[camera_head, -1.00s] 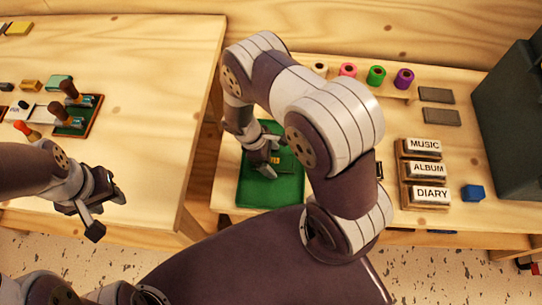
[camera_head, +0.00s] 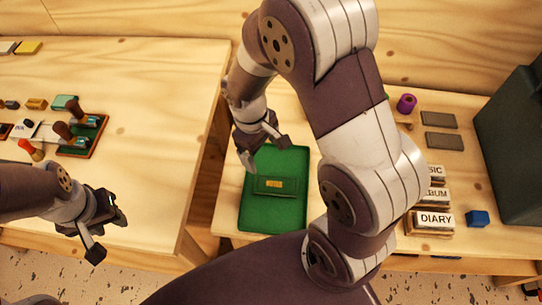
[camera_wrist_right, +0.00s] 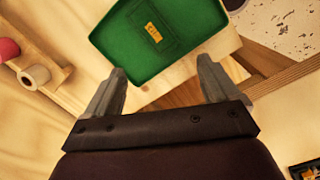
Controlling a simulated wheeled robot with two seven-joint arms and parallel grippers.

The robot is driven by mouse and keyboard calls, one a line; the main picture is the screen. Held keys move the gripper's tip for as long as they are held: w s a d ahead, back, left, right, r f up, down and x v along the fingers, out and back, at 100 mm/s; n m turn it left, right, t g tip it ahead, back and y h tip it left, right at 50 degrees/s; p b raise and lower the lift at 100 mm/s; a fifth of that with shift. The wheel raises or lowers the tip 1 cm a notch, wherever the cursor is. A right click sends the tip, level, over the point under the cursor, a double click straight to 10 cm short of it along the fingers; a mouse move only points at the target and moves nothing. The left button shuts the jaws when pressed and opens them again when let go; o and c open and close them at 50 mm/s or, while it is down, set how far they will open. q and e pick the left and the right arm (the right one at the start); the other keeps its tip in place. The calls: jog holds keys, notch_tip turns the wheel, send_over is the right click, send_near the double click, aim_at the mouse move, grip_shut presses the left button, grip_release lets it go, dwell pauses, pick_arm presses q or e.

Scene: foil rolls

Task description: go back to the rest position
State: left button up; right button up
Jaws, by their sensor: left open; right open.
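My right gripper (camera_head: 262,150) is open and empty, above the back left corner of a green tray (camera_head: 287,217) on the right table. In the right wrist view its two fingers (camera_wrist_right: 160,92) are spread apart with nothing between them, and the green tray (camera_wrist_right: 120,62) lies beyond. A green block with a gold label (camera_head: 276,185) lies in the tray, apart from the fingers. My left gripper (camera_head: 110,235) is open and empty over the front right part of the left table.
The left table (camera_head: 150,130) holds a board with wooden-handled stamps (camera_head: 84,135). On the right table are labelled blocks (camera_head: 433,220), a blue cube (camera_head: 478,218), grey slabs (camera_head: 443,141) and a purple roll (camera_head: 407,103). A dark box (camera_head: 515,145) stands far right.

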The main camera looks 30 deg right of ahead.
jog(key=s+d+r+m+t+y, duration=0.1)
jog(key=s+r+m+t, duration=0.1)
jog(key=s+r+m, duration=0.2)
jog(key=shift+s+d+r+m, duration=0.2)
jog(key=shift+s+r+m, duration=0.3)
jog(key=shift+m, duration=0.4)
jog(key=shift+s+f, duration=0.1)
jog(key=shift+s, duration=0.05)
